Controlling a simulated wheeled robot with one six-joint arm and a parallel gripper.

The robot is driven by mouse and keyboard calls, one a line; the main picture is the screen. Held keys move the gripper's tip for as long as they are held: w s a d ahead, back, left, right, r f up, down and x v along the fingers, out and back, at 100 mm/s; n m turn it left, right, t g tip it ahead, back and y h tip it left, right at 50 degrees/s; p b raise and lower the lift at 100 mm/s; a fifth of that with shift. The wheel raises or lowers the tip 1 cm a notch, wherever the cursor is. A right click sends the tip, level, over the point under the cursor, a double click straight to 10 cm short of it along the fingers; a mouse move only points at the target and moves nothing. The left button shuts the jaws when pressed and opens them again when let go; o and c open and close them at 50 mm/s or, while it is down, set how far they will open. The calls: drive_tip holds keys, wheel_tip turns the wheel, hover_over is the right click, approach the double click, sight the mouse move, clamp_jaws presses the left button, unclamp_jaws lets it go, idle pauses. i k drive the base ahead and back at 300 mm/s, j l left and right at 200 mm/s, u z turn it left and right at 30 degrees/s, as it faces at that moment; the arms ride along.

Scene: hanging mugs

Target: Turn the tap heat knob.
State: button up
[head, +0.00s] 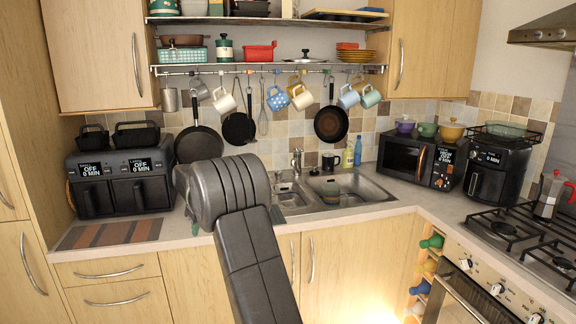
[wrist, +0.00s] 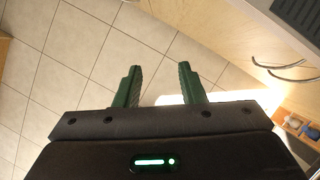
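The tap (head: 297,160) is a silver mixer standing at the back of the steel sink, right of my arm in the head view. Its heat knob is too small to make out clearly. My gripper (wrist: 158,72) shows in the wrist view with two dark green fingers apart and nothing between them; floor tiles lie beyond. In the head view my arm hides most of the gripper, and a bit of green shows at its left edge, left of the sink. The gripper is apart from the tap. The tap is not in the wrist view.
The sink (head: 378,189) has a drainer area with items. Mugs, including a blue dotted mug (head: 277,98), and a dark pan (head: 331,123) hang above. An air fryer (head: 122,183) is left.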

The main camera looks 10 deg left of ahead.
sight(278, 174)
drive_tip(key=i+l, duration=0.1)
drive_tip(key=i, duration=0.8)
drive_tip(key=i+l, duration=0.15)
drive_tip(key=i, duration=0.7)
drive_tip(key=i+l, duration=0.1)
drive_tip(key=i, duration=0.8)
